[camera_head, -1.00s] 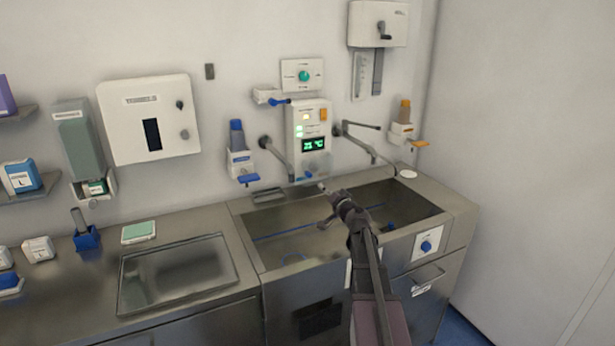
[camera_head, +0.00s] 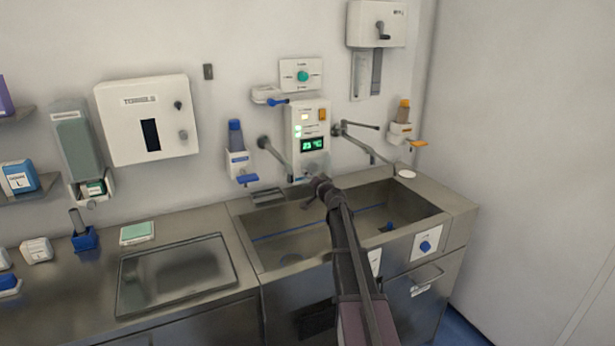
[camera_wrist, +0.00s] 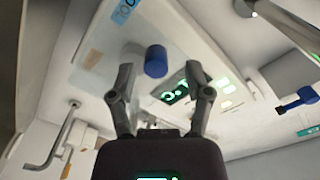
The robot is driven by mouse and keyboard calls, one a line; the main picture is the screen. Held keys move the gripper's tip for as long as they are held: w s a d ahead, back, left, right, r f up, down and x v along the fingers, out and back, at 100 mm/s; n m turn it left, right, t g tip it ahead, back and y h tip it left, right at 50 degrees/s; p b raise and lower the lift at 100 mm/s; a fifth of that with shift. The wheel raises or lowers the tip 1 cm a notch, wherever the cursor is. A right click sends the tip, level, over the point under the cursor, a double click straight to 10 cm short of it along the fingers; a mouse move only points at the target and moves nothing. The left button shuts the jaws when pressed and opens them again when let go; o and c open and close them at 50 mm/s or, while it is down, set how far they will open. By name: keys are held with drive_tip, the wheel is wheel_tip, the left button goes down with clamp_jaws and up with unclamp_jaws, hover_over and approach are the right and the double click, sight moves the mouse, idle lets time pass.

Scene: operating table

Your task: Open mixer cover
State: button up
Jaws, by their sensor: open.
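A white wall-mounted control panel (camera_head: 308,125) with a green digital display (camera_head: 313,144) is above the sink. In the wrist view the panel face (camera_wrist: 105,65) fills the upper middle, with a blue knob (camera_wrist: 155,61) and the lit display (camera_wrist: 174,94). My gripper (camera_head: 318,182) is just below the panel. In the wrist view my gripper (camera_wrist: 160,72) is open, with the knob seen between its fingertips. Nothing is held. Contact with the knob cannot be told.
Steel sink basin (camera_head: 275,252) lies under my arm. One grey spout (camera_head: 275,155) is left of the panel, another (camera_head: 365,145) right. A blue-capped dispenser (camera_head: 237,160) and an orange-capped one (camera_head: 402,130) flank them. The counter (camera_head: 60,300) is at left.

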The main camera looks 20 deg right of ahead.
drive_tip(key=shift+w, duration=0.6)
drive_tip(key=shift+f, duration=0.1)
clamp_jaws()
drive_tip(key=shift+w+a, duration=0.2)
drive_tip(key=shift+s+d, duration=0.1)
